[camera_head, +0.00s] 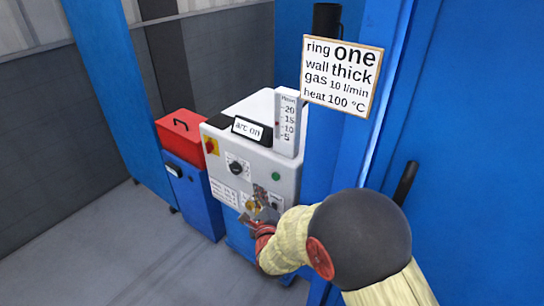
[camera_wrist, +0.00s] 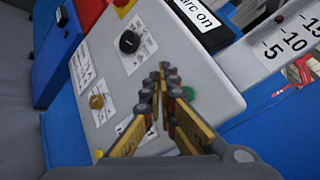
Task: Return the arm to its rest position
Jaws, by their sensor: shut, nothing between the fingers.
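My arm reaches in from the lower right of the head view. My gripper (camera_head: 260,205) is in front of the lower part of the white control panel (camera_head: 240,165) and covers some of it. In the wrist view my gripper (camera_wrist: 163,76) has its fingertips together, with nothing between them. A green button (camera_wrist: 188,93) shows just right of the fingers. I cannot tell whether the fingertips touch the panel.
A sign (camera_head: 342,77) reads "ring one, wall thick, gas 10 l/min, heat 100 °C". An "arc on" display (camera_head: 248,128) and a flow scale (camera_head: 287,122) top the machine. A red box (camera_head: 180,130) sits on a blue cabinet at left. Grey floor (camera_head: 120,250) is clear at lower left.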

